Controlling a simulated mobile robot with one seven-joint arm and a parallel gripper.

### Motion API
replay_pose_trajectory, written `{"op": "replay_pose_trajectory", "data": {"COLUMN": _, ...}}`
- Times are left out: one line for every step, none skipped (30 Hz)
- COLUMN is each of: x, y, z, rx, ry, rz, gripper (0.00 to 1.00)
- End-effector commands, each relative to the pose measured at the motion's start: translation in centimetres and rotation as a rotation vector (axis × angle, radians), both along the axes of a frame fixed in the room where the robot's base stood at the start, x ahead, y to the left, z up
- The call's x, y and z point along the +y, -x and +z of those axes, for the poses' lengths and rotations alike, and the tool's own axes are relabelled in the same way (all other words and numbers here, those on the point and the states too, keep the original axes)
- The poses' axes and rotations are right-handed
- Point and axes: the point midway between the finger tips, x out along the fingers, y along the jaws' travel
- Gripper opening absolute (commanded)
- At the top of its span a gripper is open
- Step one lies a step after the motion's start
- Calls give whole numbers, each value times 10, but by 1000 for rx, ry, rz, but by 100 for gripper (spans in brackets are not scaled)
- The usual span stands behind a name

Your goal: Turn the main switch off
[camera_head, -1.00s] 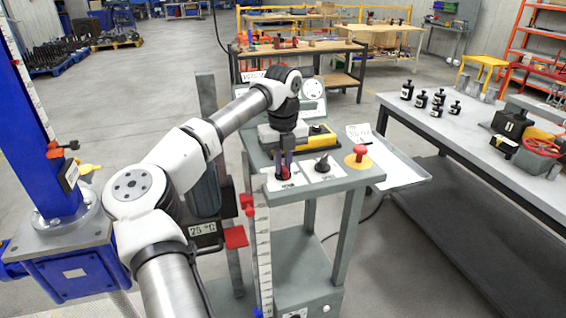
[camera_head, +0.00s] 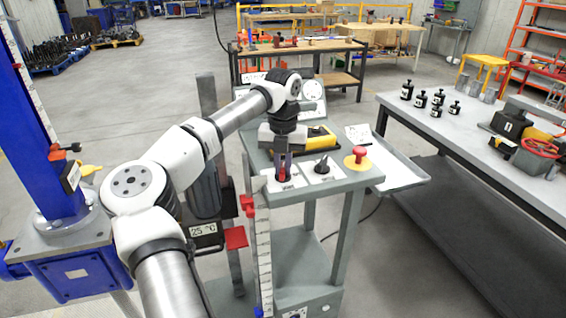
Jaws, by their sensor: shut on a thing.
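A red rotary switch (camera_head: 283,175) on a white plate stands at the left front of the small grey console table (camera_head: 340,184). The label on its plate is too small to read. My gripper (camera_head: 283,167) points down over the red switch, with its two fingers closed around the knob. The fingers hide part of the knob, so its exact angle is hard to tell. A black rotary switch (camera_head: 322,165) on its own white plate sits just to the right, apart from my gripper.
A red mushroom button (camera_head: 358,154) on a yellow base stands at the console's right corner. A yellow and grey device (camera_head: 318,142) lies behind the switches. A grey tray (camera_head: 400,173) juts out on the right.

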Motion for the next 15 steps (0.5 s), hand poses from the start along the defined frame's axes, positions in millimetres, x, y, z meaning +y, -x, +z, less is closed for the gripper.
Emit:
{"op": "replay_pose_trajectory", "data": {"x": 0, "y": -1, "z": 3, "rx": -3, "ry": 0, "rz": -41, "gripper": 0}}
{"op": "replay_pose_trajectory", "data": {"x": 0, "y": -1, "z": 3, "rx": -3, "ry": 0, "rz": -70, "gripper": 0}}
{"op": "replay_pose_trajectory", "data": {"x": 0, "y": -1, "z": 3, "rx": -3, "ry": 1, "rz": -108, "gripper": 0}}
{"op": "replay_pose_trajectory", "data": {"x": 0, "y": -1, "z": 3, "rx": -3, "ry": 1, "rz": -136, "gripper": 0}}
{"op": "replay_pose_trajectory", "data": {"x": 0, "y": -1, "z": 3, "rx": -3, "ry": 1, "rz": -165, "gripper": 0}}
{"op": "replay_pose_trajectory", "data": {"x": 0, "y": -1, "z": 3, "rx": -3, "ry": 1, "rz": -203, "gripper": 0}}
{"op": "replay_pose_trajectory", "data": {"x": 0, "y": -1, "z": 3, "rx": -4, "ry": 1, "rz": -232, "gripper": 0}}
{"op": "replay_pose_trajectory", "data": {"x": 0, "y": -1, "z": 3, "rx": -4, "ry": 1, "rz": -260, "gripper": 0}}
{"op": "replay_pose_trajectory", "data": {"x": 0, "y": -1, "z": 3, "rx": -4, "ry": 1, "rz": -298, "gripper": 0}}
{"op": "replay_pose_trajectory", "data": {"x": 0, "y": -1, "z": 3, "rx": -4, "ry": 0, "rz": -327, "gripper": 0}}
{"op": "replay_pose_trajectory", "data": {"x": 0, "y": -1, "z": 3, "rx": -5, "ry": 0, "rz": -355, "gripper": 0}}
{"op": "replay_pose_trajectory", "data": {"x": 0, "y": -1, "z": 3, "rx": -5, "ry": 0, "rz": -394, "gripper": 0}}
{"op": "replay_pose_trajectory", "data": {"x": 0, "y": -1, "z": 3, "rx": -5, "ry": 0, "rz": -422, "gripper": 0}}
{"op": "replay_pose_trajectory", "data": {"x": 0, "y": -1, "z": 3, "rx": -5, "ry": 0, "rz": -450, "gripper": 0}}
{"op": "replay_pose_trajectory", "data": {"x": 0, "y": -1, "z": 3, "rx": -5, "ry": 0, "rz": -489, "gripper": 0}}
